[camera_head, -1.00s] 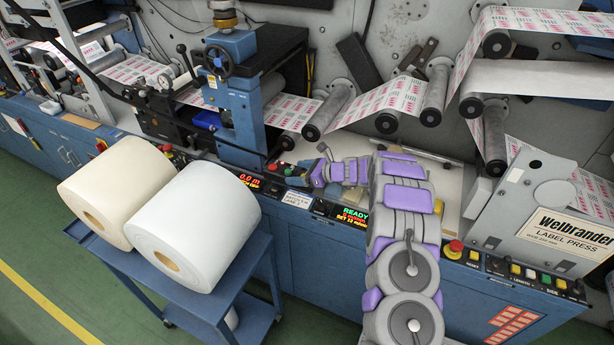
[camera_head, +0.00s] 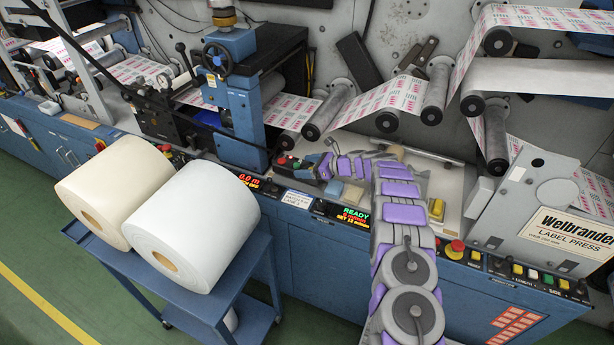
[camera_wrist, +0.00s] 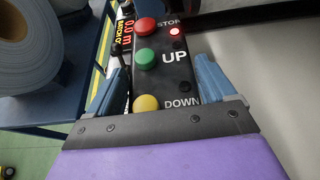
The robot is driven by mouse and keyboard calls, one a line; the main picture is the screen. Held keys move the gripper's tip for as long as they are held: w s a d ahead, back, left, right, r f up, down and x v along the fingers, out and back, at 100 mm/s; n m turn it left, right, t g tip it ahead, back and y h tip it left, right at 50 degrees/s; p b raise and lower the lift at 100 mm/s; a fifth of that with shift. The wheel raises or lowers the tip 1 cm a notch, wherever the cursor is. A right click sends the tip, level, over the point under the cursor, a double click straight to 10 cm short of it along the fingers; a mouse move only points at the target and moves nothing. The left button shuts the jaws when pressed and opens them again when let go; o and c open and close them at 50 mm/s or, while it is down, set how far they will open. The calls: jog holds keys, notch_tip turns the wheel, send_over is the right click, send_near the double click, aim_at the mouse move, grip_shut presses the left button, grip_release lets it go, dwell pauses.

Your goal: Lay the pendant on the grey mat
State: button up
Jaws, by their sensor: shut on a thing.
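The pendant (camera_wrist: 163,55) is a dark box with red, green and yellow buttons and the words STOP, UP and DOWN. It lies between the two blue fingers of my gripper (camera_wrist: 160,82) in the wrist view, and the gripper is shut on it. In the head view the pendant (camera_head: 296,168) shows small at the front edge of the machine's bench, left of my gripper (camera_head: 318,168). Its lower end is hidden by the gripper in the wrist view. I cannot make out the grey mat for certain; my arm covers part of the bench.
A yellow block (camera_head: 437,209) and a tan block (camera_head: 352,194) lie on the pale bench (camera_head: 452,182) on either side of my arm. A blue press column (camera_head: 236,100) stands left of the gripper. A cart (camera_head: 222,285) with two large rolls stands at the front left.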

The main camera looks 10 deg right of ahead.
notch_tip(320, 180, down, 4)
jog(key=shift+f+b, duration=0.1)
jog(key=shift+b, duration=0.35)
jog(key=o, duration=1.4)
